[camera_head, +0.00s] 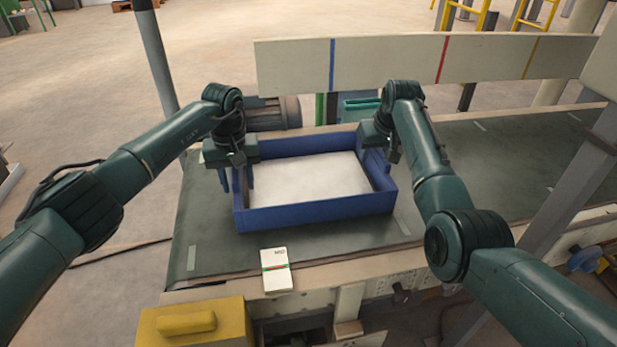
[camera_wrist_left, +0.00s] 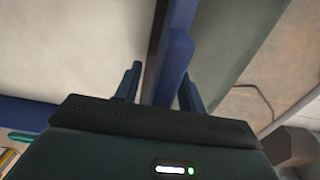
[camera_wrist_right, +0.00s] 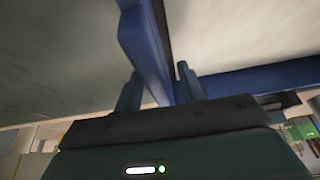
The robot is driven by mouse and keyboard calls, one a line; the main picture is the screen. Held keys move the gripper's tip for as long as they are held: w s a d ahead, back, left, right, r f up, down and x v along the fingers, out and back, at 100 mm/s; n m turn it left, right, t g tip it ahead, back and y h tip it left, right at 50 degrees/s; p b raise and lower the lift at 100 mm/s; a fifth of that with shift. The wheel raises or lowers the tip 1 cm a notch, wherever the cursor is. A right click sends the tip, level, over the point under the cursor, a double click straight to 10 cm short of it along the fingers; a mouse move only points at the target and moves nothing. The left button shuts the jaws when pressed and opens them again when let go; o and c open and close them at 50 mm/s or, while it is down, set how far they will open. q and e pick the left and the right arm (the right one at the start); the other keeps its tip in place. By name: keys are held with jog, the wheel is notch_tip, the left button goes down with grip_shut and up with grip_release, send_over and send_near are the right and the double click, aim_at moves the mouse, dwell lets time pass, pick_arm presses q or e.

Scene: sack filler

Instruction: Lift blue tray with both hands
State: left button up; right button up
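The blue tray (camera_head: 315,212) sits on the dark conveyor belt and holds a flat, pale, whitish load (camera_head: 310,175). My left gripper (camera_head: 237,182) is at the tray's left wall, pointing down, with its fingers on either side of the wall. In the left wrist view, the wall (camera_wrist_left: 174,62) runs between the open fingers, with a gap beside one of them. My right gripper (camera_head: 379,155) is at the right wall in the same way. In the right wrist view, the wall (camera_wrist_right: 148,50) passes between its spread fingers. Contact of the fingertips with the wall is not clear.
A yellow box (camera_head: 195,325) stands at the front left. A pale guard board (camera_head: 400,62) with coloured stripes runs behind the belt. The belt (camera_head: 500,160) is clear to the right.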

pick_arm(q)
jog(key=shift+c, duration=0.2)
pick_arm(e)
jog(key=shift+c, duration=0.2)
pick_arm(q)
grip_shut()
pick_arm(e)
grip_shut()
jog(key=shift+r, duration=0.1)
